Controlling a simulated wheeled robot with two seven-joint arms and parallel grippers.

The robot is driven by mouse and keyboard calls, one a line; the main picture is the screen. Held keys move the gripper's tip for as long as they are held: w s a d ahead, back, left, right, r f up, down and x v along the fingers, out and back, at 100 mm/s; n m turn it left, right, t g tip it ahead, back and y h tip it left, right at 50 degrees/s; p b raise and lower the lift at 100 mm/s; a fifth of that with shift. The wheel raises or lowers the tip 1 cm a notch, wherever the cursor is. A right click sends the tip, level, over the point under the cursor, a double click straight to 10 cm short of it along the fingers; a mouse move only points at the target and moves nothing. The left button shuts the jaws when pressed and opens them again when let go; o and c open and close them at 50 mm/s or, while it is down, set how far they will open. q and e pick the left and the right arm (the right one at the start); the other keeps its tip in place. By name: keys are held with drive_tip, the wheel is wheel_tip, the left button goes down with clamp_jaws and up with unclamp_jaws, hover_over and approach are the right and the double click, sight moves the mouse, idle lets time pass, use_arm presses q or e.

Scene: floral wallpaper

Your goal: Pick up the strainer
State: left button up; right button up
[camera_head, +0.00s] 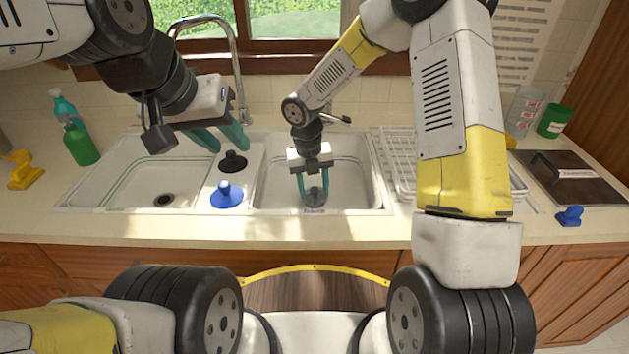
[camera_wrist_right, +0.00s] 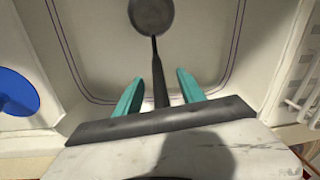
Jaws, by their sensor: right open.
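The strainer (camera_wrist_right: 153,16), a dark round head on a long dark handle, lies in the right sink basin (camera_head: 350,182). In the right wrist view its handle runs down between my right gripper's fingers. In the head view it is a small dark shape (camera_head: 315,196), partly hidden by the gripper. My right gripper (camera_head: 313,190) points down into the basin. Its teal fingers (camera_wrist_right: 160,80) are open, one on each side of the handle, with gaps showing. My left gripper (camera_head: 220,140) is open and empty above the divider between the basins.
A blue knobbed object (camera_head: 227,196) and a black one (camera_head: 233,162) stand on the sink divider. The left basin (camera_head: 130,185) is empty. A wire rack (camera_head: 400,170) stands on the right. The faucet (camera_head: 238,70) rises behind the sink. Green bottles (camera_head: 80,143) stand at left.

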wheel_tip(320, 180, down, 4)
drive_tip(key=shift+f, duration=0.2)
drive_tip(key=shift+c, duration=0.2)
clamp_jaws()
